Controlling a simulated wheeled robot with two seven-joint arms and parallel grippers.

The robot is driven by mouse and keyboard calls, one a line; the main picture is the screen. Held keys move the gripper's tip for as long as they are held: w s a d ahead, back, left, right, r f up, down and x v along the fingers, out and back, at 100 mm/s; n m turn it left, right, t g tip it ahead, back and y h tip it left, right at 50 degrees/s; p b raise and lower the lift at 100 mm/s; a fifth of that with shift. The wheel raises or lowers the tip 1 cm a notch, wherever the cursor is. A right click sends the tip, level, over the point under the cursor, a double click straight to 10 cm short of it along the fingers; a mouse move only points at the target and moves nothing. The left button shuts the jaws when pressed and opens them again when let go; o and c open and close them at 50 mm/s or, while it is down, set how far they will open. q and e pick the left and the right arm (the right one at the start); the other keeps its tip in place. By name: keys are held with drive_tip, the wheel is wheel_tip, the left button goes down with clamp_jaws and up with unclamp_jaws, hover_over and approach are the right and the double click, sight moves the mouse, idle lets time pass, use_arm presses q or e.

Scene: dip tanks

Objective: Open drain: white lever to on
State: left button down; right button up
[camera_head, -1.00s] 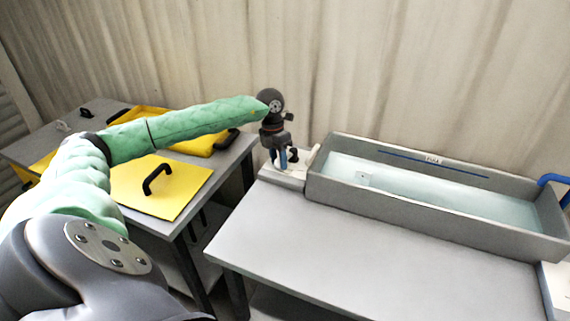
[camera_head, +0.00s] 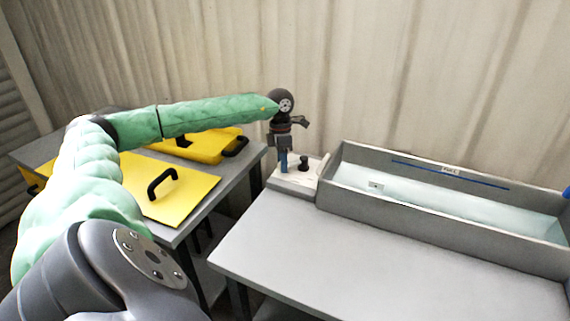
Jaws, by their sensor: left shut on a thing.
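My left gripper (camera_head: 283,161), with blue fingers, points down over a pale base plate (camera_head: 294,182) at the left end of the grey tank (camera_head: 425,209). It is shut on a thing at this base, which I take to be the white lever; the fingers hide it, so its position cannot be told. A short black knob (camera_head: 304,163) stands on the base just right of the fingers, apart from them. The tank holds pale, clear liquid (camera_head: 440,197). My right gripper is not in view.
The grey table (camera_head: 370,255) in front of the tank is bare. On the left table, a yellow lid (camera_head: 190,200) with a black handle (camera_head: 161,184) lies under my left arm, with another yellow piece (camera_head: 205,147) behind it. A gap separates the two tables.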

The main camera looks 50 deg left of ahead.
use_arm(q)
drive_tip(key=shift+a+r, duration=0.1)
drive_tip(key=c, duration=1.3)
unclamp_jaws()
drive_tip(key=r, duration=0.4)
drive_tip(key=a+r+b, duration=0.1)
drive_tip(key=shift+w+r, duration=0.4)
drive_tip(key=shift+a+r, duration=0.2)
drive_tip(key=shift+r, duration=0.65)
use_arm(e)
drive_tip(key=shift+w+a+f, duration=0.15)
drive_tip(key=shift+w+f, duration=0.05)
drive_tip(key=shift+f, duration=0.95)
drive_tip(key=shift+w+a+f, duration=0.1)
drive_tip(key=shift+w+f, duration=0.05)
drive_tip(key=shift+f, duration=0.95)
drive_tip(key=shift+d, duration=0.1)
